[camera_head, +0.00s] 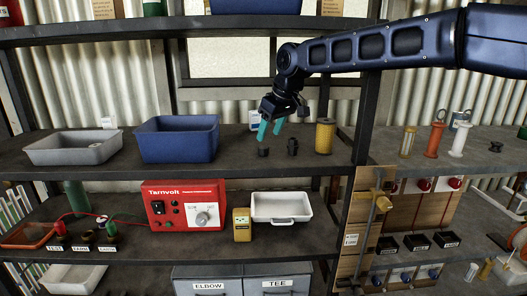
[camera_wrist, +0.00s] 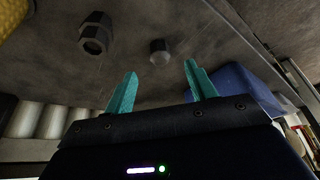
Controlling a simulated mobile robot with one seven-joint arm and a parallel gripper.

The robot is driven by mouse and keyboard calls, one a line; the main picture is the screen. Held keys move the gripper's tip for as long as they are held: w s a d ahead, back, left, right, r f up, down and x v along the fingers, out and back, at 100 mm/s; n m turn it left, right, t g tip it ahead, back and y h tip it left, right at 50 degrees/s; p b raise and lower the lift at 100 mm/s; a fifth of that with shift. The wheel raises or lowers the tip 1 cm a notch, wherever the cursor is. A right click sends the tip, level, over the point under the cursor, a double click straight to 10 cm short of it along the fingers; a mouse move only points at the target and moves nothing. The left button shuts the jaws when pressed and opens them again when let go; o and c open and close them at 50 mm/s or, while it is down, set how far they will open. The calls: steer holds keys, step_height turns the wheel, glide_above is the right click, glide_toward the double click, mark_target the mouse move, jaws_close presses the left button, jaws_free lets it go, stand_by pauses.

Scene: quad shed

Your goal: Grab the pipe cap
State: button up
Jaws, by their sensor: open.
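The pipe cap appears to be the small dark rounded piece (camera_head: 263,152) on the upper shelf, between the blue bin and a dark fitting. In the wrist view this domed grey piece (camera_wrist: 160,53) lies just beyond the gap between my fingertips. My gripper (camera_head: 269,134) points down over the shelf, just above the cap, with teal fingers apart and nothing between them. It also shows in the wrist view (camera_wrist: 160,70). The cap looks clear of both fingers.
A dark hex-ended fitting (camera_head: 292,146) stands close right of the cap, also in the wrist view (camera_wrist: 95,34). A yellow cylinder (camera_head: 324,136) is farther right. A blue bin (camera_head: 178,140) and a grey tray (camera_head: 72,149) stand left. A shelf post (camera_head: 366,120) rises at right.

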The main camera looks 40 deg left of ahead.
mark_target(265, 145)
steer(key=shift+x, duration=2.95)
steer(key=c, duration=1.1)
